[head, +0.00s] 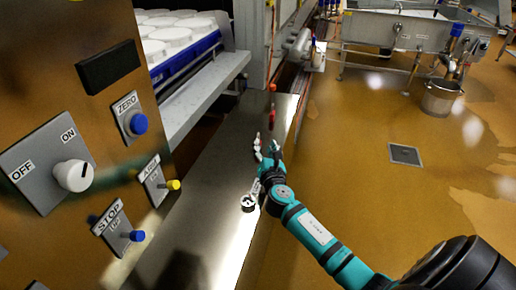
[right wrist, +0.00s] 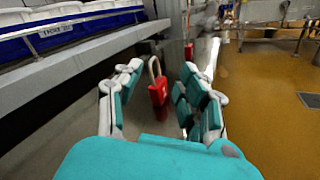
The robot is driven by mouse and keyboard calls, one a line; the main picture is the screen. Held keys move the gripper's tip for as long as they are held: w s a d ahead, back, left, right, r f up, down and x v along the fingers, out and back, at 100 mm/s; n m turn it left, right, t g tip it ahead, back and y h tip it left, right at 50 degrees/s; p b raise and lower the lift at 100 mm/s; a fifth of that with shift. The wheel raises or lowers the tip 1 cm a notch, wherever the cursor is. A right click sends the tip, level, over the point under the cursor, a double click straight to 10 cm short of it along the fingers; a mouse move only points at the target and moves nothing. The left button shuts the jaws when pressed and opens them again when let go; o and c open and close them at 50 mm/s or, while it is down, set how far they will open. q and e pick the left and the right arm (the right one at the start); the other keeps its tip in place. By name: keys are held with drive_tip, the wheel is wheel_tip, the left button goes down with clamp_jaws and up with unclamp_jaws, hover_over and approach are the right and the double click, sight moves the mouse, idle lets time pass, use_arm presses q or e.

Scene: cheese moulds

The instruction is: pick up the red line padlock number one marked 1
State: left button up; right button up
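A red padlock (right wrist: 158,92) with a pale shackle is on the steel surface, between and beyond the spread fingers of my right gripper (right wrist: 162,92). A small white mark shows on its body, but I cannot read it. My right gripper also shows in the head view (head: 266,146), open and low over the steel top; no finger visibly touches the padlock. A second small red thing (right wrist: 188,50) stands farther along the surface. My left gripper is not in view.
The steel top (head: 205,180) is narrow, with a control panel (head: 80,130) at left. A shelf with blue-sided trays (head: 185,62) of white moulds is at upper left. A sink unit (head: 400,30) and a bucket (head: 440,98) stand beyond the open brown floor.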

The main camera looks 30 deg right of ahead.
sight(258, 135)
drive_tip(key=shift+x, duration=1.1)
drive_tip(key=w, duration=0.1)
drive_tip(key=w+b, duration=0.1)
drive_tip(key=w, duration=0.1)
drive_tip(key=w+d, duration=0.1)
drive_tip(key=shift+w+f, duration=0.2)
drive_tip(key=shift+f, duration=0.05)
drive_tip(key=shift+w+r, duration=0.1)
drive_tip(key=shift+w, duration=0.05)
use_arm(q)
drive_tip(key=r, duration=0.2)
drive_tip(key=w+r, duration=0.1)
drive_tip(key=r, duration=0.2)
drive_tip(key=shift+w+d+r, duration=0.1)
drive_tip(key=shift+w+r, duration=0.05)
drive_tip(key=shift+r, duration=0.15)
use_arm(e)
clamp_jaws()
